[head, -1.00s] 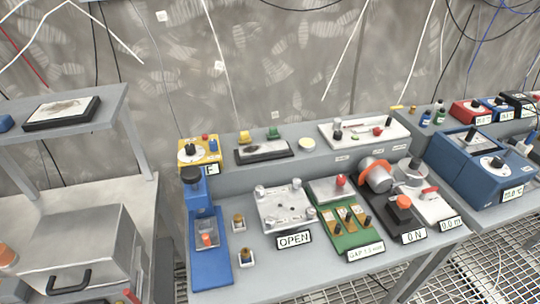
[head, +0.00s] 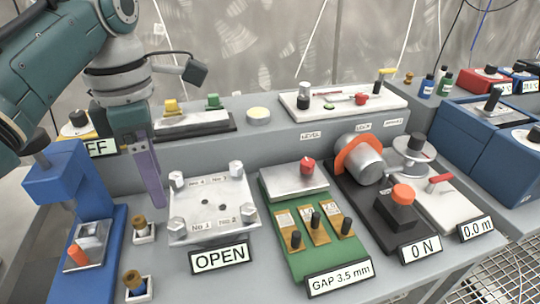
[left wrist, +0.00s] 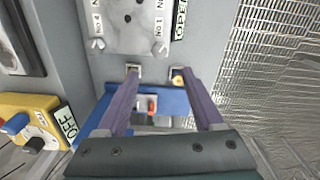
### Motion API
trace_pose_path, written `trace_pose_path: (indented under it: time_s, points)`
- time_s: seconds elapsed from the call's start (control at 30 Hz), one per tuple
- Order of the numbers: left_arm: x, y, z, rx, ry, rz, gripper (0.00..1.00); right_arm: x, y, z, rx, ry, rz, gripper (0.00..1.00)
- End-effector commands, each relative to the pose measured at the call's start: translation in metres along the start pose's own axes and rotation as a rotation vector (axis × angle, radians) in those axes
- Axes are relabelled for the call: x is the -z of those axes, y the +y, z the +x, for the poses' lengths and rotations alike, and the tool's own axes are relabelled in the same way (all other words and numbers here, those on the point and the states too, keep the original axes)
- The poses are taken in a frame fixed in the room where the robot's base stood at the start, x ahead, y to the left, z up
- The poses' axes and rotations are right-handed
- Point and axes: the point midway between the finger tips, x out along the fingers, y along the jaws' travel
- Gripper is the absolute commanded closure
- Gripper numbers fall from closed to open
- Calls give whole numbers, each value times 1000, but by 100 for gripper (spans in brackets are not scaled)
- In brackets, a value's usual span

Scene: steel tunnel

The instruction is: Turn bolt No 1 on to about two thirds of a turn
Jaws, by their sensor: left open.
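The metal plate (head: 212,204) carries a hex bolt at each corner, with labels No 1 to No 4. Bolt No 1 (head: 177,227) is at its front left corner; in the left wrist view it shows as a small winged-looking head (left wrist: 160,47). The OPEN sign (head: 219,257) stands in front of the plate. My left gripper (head: 156,200) points down with purple fingers, just left of the plate. In the left wrist view the fingers (left wrist: 160,80) are wide apart with nothing between them, and bolt No 1 lies beyond their tips. My right gripper is not in view.
Left of the plate are two small sockets with brass parts (head: 138,282) and a blue press (head: 75,190). On the right are a green gap board (head: 310,240) and a black force unit (head: 395,215). A raised shelf (head: 270,140) runs behind.

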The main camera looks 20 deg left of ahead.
Motion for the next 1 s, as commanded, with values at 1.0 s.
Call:
trace_pose_path:
  time_s: [1.0]
  points:
    - [-3, 1, 100, 11, -1, -72, 31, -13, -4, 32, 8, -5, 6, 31]
